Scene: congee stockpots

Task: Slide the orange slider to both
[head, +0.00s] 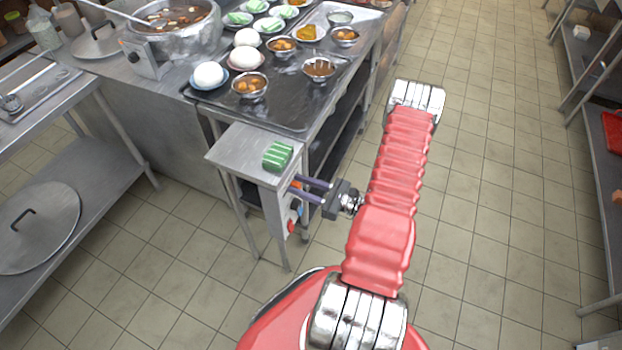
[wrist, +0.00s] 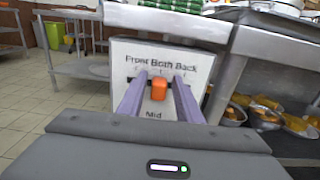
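The orange slider (wrist: 158,90) sits on a pale panel (wrist: 190,62) marked "Front Both Back" above and "Mid" below. In the wrist view it stands under the word "Both", near the middle of a dark slot. In the head view the slider (head: 296,184) is a small orange spot on the side of the metal stand. My gripper (wrist: 159,80) is open, with one purple finger on each side of the slider and a visible gap to each. In the head view my gripper (head: 304,187) reaches leftward to the panel. Whether its fingertips touch the panel is unclear.
A green striped block (head: 277,156) lies on top of the stand. Red knob-like parts (head: 292,225) show lower on the panel. The tiled floor (head: 490,200) to the right is clear.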

